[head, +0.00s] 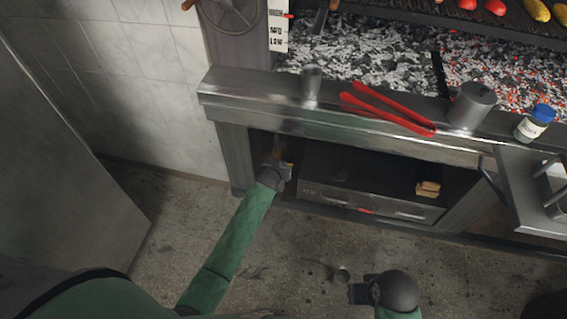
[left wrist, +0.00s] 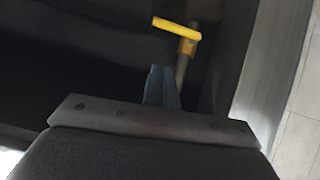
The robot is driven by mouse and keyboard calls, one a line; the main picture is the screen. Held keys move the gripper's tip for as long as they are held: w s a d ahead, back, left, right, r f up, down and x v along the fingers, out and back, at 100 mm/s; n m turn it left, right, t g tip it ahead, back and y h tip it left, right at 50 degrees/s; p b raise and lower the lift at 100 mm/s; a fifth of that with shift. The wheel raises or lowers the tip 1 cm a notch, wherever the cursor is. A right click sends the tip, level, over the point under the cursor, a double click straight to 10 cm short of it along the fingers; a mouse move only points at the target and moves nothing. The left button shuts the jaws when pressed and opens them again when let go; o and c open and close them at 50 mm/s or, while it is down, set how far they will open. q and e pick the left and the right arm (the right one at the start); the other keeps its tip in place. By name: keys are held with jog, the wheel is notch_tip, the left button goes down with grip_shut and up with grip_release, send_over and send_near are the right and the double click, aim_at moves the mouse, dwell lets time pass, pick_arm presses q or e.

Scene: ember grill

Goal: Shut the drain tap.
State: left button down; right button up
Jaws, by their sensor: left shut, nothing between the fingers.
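The drain tap shows in the left wrist view as a yellow lever (left wrist: 178,28) on a brass-coloured body with a short pipe (left wrist: 182,66). The lever lies roughly crosswise to that pipe. My left gripper (left wrist: 162,72) is shut and empty, its fingertips just short of the lever and beside the pipe; I cannot tell whether they touch. In the head view my left gripper (head: 284,168) reaches into the left end of the dark opening under the grill ledge, where the tap is mostly hidden. My right gripper (head: 358,293) is low over the floor, its fingers unclear.
The grill ledge (head: 250,95) overhangs the opening. On it are a metal cup (head: 312,82), red tongs (head: 390,110), a grey canister (head: 471,106) and a blue-lidded jar (head: 535,123). A drawer unit (head: 365,200) fills the opening's lower part. The floor in front is mostly clear.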

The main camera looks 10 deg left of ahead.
pick_arm(q)
jog(key=shift+v, duration=2.3)
pick_arm(e)
jog(key=shift+w+a+f, duration=0.15)
jog(key=shift+a+f, duration=0.3)
pick_arm(q)
jog(key=shift+d, duration=0.1)
jog(key=s+r+m+g, duration=0.3)
jog(key=s+r+g, duration=0.3)
jog(key=s+r, duration=0.8)
jog(key=s+d+r+g, duration=0.1)
jog(key=s+r, duration=0.1)
jog(key=s, duration=1.5)
jog(key=s+f+g, duration=0.2)
jog(key=s+f, duration=0.3)
jog(key=s, duration=0.6)
jog(key=shift+d+n+h, duration=0.3)
pick_arm(e)
jog(key=shift+d, duration=0.15)
